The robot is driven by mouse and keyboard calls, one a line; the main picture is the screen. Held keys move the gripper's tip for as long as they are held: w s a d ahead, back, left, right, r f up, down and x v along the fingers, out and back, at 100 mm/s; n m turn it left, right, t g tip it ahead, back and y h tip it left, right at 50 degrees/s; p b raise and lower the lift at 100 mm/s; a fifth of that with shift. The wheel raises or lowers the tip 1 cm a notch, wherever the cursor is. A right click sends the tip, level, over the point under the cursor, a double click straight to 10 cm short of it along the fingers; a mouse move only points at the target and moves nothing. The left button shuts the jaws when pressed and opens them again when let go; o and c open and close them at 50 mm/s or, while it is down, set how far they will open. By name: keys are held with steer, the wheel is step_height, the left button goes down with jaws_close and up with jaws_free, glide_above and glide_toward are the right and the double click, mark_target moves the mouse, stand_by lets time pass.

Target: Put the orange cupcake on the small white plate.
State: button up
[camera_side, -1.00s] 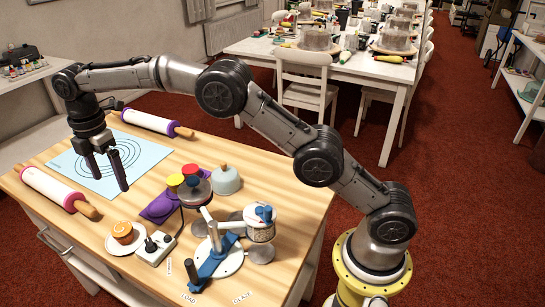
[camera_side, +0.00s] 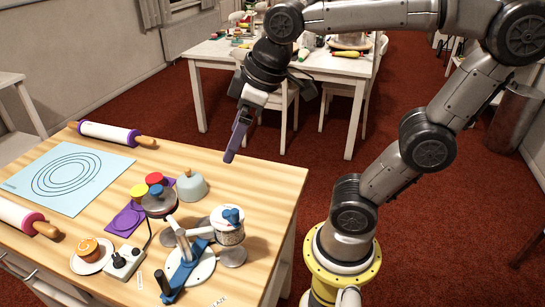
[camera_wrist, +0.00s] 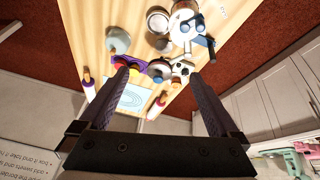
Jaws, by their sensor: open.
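The orange cupcake (camera_side: 87,248) sits upright on the small white plate (camera_side: 103,264), near the front left of the wooden table in the side view. The plate's rim shows around it. My gripper (camera_side: 231,156) is raised beyond the table's right back edge, well away from the cupcake, its fingers pointing down. In the wrist view my gripper (camera_wrist: 160,74) has its two fingers wide apart with nothing between them. I cannot pick out the cupcake or plate clearly in the wrist view.
A blue-and-white turntable device (camera_side: 190,265) stands farther right. Colored-knob pieces (camera_side: 155,190) and a grey-green dome (camera_side: 191,187) stand mid-table. A blue mat (camera_side: 70,178) lies flat.

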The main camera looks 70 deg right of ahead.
steer(key=s+d+f+m, duration=0.1)
steer(key=s+f+m, duration=0.2)
steer(key=s, duration=0.3)
steer(key=shift+s+f+t, duration=0.4)
steer(key=shift+f, duration=0.45)
stand_by(0.3)
